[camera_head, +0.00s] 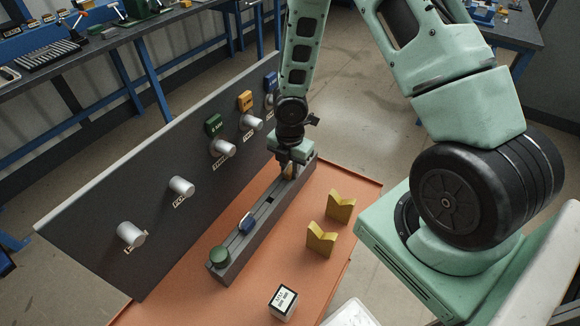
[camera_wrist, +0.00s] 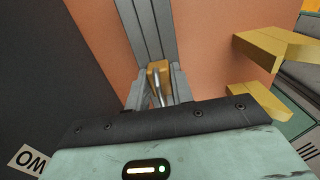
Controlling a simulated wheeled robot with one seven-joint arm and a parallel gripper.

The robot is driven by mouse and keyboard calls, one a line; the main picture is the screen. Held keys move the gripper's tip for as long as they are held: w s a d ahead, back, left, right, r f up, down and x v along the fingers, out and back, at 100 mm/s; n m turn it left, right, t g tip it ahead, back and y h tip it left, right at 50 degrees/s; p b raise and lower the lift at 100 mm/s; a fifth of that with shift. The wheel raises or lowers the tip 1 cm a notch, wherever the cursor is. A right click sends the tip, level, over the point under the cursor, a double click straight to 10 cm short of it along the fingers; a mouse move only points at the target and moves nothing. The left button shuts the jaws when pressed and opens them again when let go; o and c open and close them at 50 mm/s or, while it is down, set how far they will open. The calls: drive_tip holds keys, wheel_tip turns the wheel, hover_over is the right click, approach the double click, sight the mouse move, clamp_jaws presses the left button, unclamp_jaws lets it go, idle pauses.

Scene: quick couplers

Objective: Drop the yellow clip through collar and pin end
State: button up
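The yellow clip (camera_wrist: 159,67) has a yellow-orange head and thin metal legs in the wrist view. In the head view it (camera_head: 289,171) shows small at the far end of the grey slotted rack (camera_head: 262,212). My gripper (camera_wrist: 158,88) is low over that end, with one finger on each side of the clip. I cannot tell whether the fingers touch it. On the dark upright panel (camera_head: 90,216), several silver cylindrical couplers stick out, including one under the green tag (camera_head: 222,148) and one under the orange tag (camera_head: 250,122). Their collars and pin ends are too small to make out.
The rack also holds a blue piece (camera_head: 247,223) and a green knob (camera_head: 219,256). Two yellow V-blocks (camera_head: 321,240) stand right of the rack on the orange tabletop (camera_head: 180,290). A white labelled cube (camera_head: 283,302) sits near the front. The panel rises close on the left.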

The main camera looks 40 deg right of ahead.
clamp_jaws()
drive_tip(key=shift+r, duration=0.2)
drive_tip(key=shift+r+p, duration=3.6)
drive_tip(key=shift+p, duration=0.15)
drive_tip(key=shift+r, duration=0.1)
wheel_tip(320, 180, up, 4)
drive_tip(key=p, duration=0.4)
